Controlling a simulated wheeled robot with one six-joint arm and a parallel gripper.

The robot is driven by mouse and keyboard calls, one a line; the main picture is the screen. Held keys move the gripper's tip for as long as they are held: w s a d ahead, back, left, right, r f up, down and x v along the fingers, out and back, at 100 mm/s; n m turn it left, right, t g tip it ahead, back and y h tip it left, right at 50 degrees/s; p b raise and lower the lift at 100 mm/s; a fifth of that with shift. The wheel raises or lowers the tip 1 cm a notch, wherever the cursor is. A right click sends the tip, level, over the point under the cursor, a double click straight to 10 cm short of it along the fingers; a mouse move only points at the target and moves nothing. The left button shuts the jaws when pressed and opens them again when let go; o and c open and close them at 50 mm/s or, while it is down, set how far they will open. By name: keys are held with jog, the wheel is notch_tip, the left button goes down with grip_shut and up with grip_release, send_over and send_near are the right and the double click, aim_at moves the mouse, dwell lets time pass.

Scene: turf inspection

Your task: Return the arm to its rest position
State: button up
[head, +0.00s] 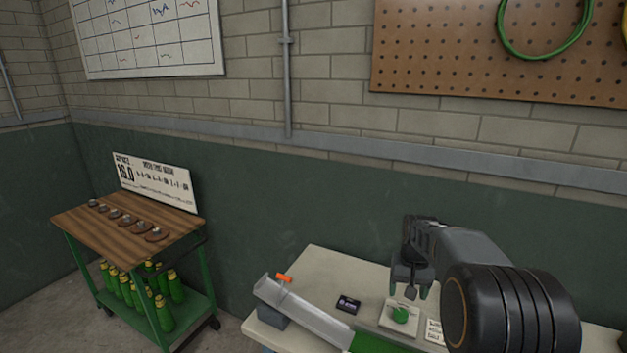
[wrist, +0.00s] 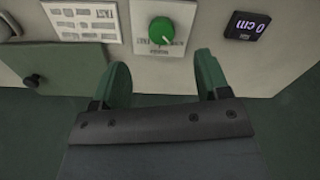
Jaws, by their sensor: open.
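My gripper (head: 411,292) is over the right part of the pale bench (head: 322,262) in the head view. In the wrist view my gripper (wrist: 165,80) shows two green fingers spread apart, with nothing between them. Just beyond the fingertips is a green knob (wrist: 161,30) on a white plate. The knob also shows in the head view (head: 400,315), just below my gripper. The fingers look apart from the knob, though the exact gap is hard to tell.
A small black display (head: 348,304) reading "0 cm" in the wrist view, a grey ramp (head: 300,312) with an orange piece (head: 284,278) and a printed card (head: 434,331) are on the bench. A wooden-topped cart (head: 120,225) with discs and green bottles stands left. The wall is behind.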

jog(key=s+a+r+n+t, duration=0.1)
jog(key=s+a, duration=0.4)
jog(key=s, duration=0.5)
jog(key=s+a+r+n+t, duration=0.2)
jog(key=s+a, duration=0.3)
jog(key=s, duration=0.5)
jog(key=shift+a+t, duration=0.15)
jog(key=shift+t, duration=0.15)
jog(key=shift+a+r, duration=0.2)
jog(key=shift+r, duration=0.15)
jog(key=shift+c, duration=0.3)
